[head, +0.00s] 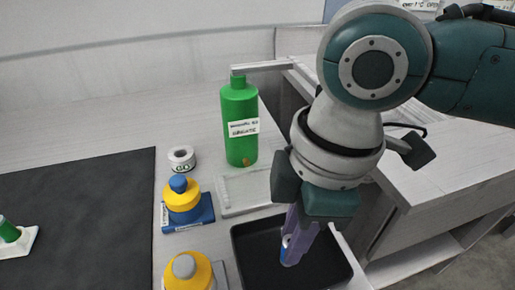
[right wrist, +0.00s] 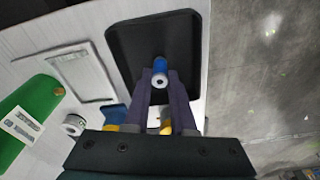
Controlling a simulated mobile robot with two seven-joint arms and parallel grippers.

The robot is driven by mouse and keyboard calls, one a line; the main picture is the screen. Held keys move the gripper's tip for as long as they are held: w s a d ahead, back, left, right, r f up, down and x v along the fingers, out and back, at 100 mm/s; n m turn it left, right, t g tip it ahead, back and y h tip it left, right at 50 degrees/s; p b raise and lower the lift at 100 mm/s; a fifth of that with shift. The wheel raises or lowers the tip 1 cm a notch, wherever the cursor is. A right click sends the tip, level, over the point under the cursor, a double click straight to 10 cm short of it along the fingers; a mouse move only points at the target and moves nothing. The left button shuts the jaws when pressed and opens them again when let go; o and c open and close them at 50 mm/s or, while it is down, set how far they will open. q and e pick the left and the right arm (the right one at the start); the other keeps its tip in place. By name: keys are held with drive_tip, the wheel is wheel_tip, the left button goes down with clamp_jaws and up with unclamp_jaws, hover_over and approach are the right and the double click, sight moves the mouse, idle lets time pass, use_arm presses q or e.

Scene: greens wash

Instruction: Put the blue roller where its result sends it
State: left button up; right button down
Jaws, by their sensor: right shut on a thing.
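My right gripper (head: 291,252) points down over a black tray (head: 247,238), its purple fingers shut on the blue roller (head: 284,248). In the right wrist view the blue roller (right wrist: 160,63) shows between the fingertips, with a pale round end that has a dark centre. The fingers hide part of it in the head view. The black tray (right wrist: 126,50) lies behind it in the right wrist view; I cannot tell whether the roller touches the tray floor. My left gripper is not in view.
A green labelled bottle (head: 240,148) stands behind a shallow pale tray (head: 232,208). A white roll marked GO (head: 182,158), a yellow piece with a blue knob (head: 182,198) and another with a grey knob (head: 188,272) stand left. A dark mat (head: 80,215) is mostly clear.

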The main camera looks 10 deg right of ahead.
drive_tip(key=shift+f, duration=0.1)
drive_tip(key=c, duration=0.8)
unclamp_jaws()
drive_tip(key=shift+o, duration=0.2)
wheel_tip(320, 180, up, 12)
drive_tip(key=d+p, duration=0.1)
drive_tip(key=p, duration=0.1)
drive_tip(key=s+a+f+m+t+y, duration=0.2)
drive_tip(key=s+a+f+m+y, duration=0.1)
drive_tip(key=s+a+f+m, duration=0.15)
drive_tip(key=s+d+f+m+h, duration=0.2)
drive_tip(key=s+d+m, duration=0.2)
drive_tip(key=d, duration=0.2)
drive_tip(key=s+d+f+m+t+h, duration=0.1)
drive_tip(key=s+d+f+m+h, duration=0.1)
drive_tip(key=d+m, duration=0.3)
drive_tip(key=shift+s+d, duration=0.6)
drive_tip(key=shift+s, duration=0.25)
